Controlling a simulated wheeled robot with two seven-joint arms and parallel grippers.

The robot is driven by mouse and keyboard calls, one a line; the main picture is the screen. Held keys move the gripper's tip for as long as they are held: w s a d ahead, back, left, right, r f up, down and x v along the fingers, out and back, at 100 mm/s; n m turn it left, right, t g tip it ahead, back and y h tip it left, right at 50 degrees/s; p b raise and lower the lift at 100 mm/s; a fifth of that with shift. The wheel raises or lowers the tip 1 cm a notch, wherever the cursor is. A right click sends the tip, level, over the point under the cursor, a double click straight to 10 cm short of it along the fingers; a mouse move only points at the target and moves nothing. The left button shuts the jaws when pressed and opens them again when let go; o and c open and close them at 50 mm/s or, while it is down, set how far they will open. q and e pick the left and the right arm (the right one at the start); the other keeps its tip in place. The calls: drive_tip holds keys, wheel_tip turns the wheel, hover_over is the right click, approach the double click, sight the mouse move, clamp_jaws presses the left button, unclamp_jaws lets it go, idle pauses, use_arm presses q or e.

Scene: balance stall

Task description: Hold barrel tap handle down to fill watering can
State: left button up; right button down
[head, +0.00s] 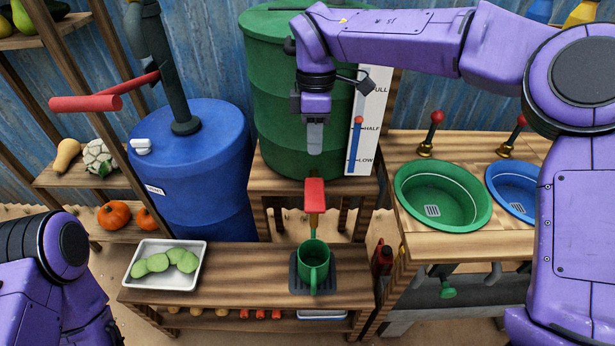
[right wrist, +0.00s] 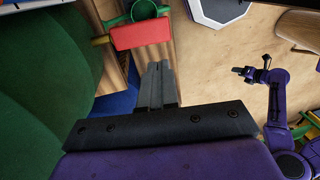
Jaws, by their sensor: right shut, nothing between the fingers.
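The tap handle (head: 315,192) is a red paddle low on the front of the green barrel (head: 262,75). My right gripper (head: 314,150) is shut and empty, fingers pointing down, just above the handle and apart from it in the head view. In the right wrist view the handle (right wrist: 141,35) lies just beyond the fingertips (right wrist: 158,65). The green watering can (head: 313,262) stands upright on a dark drip mat (head: 297,287) below the tap. Its inside is too dark to read. My left gripper (right wrist: 243,72) is small and dark in the right wrist view.
A level gauge (head: 365,130) with its marker near HALF stands beside the barrel. A blue barrel (head: 195,165) with a red pump handle (head: 86,103) is to the left. A white tray of green slices (head: 165,265) sits left of the can. Basins (head: 432,196) are to the right.

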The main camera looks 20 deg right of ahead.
sight(314, 205)
drive_tip(key=f, duration=0.4)
drive_tip(key=s+f+p, duration=0.1)
drive_tip(key=f, duration=0.4)
drive_tip(key=s+f+p, duration=0.1)
drive_tip(key=f, duration=0.3)
drive_tip(key=shift+s+a+f, duration=0.15)
drive_tip(key=shift+a+f, duration=0.1)
drive_tip(key=shift+f, duration=0.05)
